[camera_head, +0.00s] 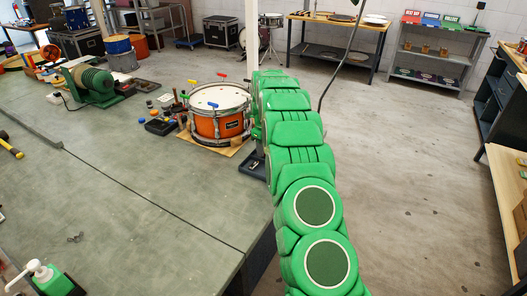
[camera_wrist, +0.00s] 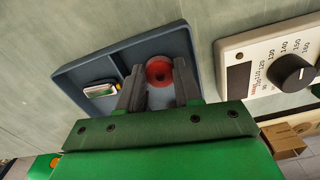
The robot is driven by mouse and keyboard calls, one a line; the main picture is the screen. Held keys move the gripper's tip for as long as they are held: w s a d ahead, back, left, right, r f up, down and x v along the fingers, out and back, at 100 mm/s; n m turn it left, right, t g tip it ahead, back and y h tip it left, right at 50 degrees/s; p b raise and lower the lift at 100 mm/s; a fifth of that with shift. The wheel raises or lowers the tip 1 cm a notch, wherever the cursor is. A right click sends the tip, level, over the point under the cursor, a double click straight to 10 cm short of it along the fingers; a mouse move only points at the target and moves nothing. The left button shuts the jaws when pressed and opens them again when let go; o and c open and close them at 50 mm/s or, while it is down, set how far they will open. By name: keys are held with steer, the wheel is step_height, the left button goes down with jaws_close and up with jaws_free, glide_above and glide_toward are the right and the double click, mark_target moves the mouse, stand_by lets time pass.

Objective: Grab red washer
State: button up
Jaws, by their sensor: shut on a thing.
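In the head view my green arm hides the gripper and the washer. Part of a dark tray (camera_head: 252,165) shows at the bench edge beside the arm.
A small light-coloured item (camera_wrist: 101,90) lies in the tray's left part. A cream dial box with a black knob (camera_wrist: 292,73) stands close right of the tray. An orange drum (camera_head: 219,125) is left of my arm. The near bench top (camera_head: 130,215) is mostly clear.

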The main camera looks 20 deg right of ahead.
step_height(320, 180, up, 3)
steer(key=shift+f, duration=0.15)
steer(key=shift+s+r, duration=0.6)
steer(key=s+a+r, duration=0.1)
steer(key=s+r, duration=0.7)
steer(key=s, duration=0.4)
steer(key=shift+s+a+r, duration=0.2)
steer(key=shift+s+a, duration=0.1)
